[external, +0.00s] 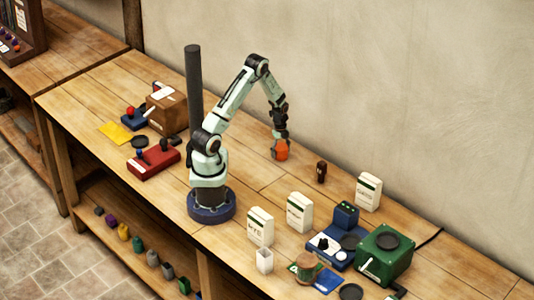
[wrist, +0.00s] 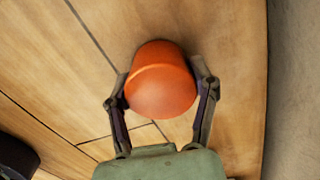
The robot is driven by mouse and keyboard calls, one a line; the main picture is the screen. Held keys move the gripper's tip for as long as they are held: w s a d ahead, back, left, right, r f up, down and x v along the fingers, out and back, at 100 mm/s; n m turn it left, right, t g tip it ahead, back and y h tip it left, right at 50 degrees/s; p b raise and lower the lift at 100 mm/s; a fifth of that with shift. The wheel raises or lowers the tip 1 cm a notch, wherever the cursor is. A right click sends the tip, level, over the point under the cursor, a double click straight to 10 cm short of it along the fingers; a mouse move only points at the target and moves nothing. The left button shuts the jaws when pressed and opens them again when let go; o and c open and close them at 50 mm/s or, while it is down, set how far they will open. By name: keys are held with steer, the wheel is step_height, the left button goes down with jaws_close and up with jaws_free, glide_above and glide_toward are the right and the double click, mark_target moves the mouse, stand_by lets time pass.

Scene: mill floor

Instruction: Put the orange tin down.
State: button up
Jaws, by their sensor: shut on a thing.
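The orange tin (external: 281,152) is at the end of my arm, over the far part of the wooden bench near the wall. In the wrist view the orange tin (wrist: 160,82) sits between the two fingers, its round top facing the camera. My gripper (external: 280,140) is shut on it, and in the wrist view the gripper (wrist: 162,95) has one finger pressed on each side of the tin. I cannot tell whether the tin's base touches the bench or hangs just above it.
A small dark brown object (external: 321,171) stands to the right of the tin. White cartons (external: 299,212), a blue device (external: 338,245) and a green box (external: 386,256) stand farther right. A brown box (external: 166,108) and a red device (external: 153,160) are left. Bench around the tin is clear.

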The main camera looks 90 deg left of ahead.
mark_target(280, 147)
steer(key=o, duration=1.2)
steer(key=shift+f, duration=0.1)
step_height(280, 147, up, 12)
steer(key=shift+s+d+r, duration=0.1)
steer(key=shift+r, duration=0.1)
steer(key=shift+d, duration=0.1)
